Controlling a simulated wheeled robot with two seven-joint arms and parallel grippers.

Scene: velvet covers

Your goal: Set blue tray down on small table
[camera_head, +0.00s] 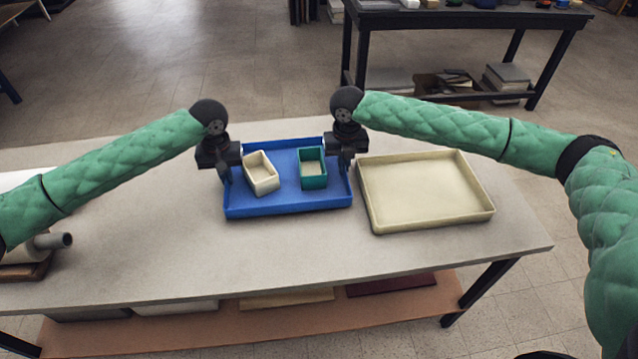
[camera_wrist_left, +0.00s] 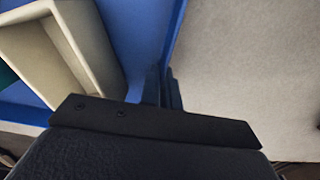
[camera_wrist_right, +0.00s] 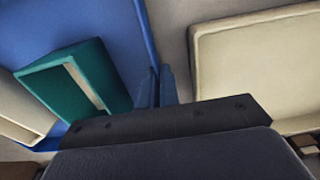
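The blue tray (camera_head: 285,204) is level at the back middle of the grey-topped table. I cannot tell whether it rests on the top or hangs just above it. A cream box (camera_head: 262,175) and a teal box (camera_head: 313,169) stand in it. My left gripper (camera_head: 226,174) is at the tray's left wall, its fingers close together around the rim in the left wrist view (camera_wrist_left: 168,90). My right gripper (camera_head: 346,168) is at the right wall, with the rim (camera_wrist_right: 150,45) running between its nearly closed fingers (camera_wrist_right: 157,88). The fingertips are partly hidden.
A larger cream tray (camera_head: 428,222) lies close to the right of the blue tray. A grey roller-like object (camera_head: 55,241) is at the table's left end. The front of the grey top (camera_head: 200,260) is clear. A dark-legged table (camera_head: 470,18) with small items stands farther back right.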

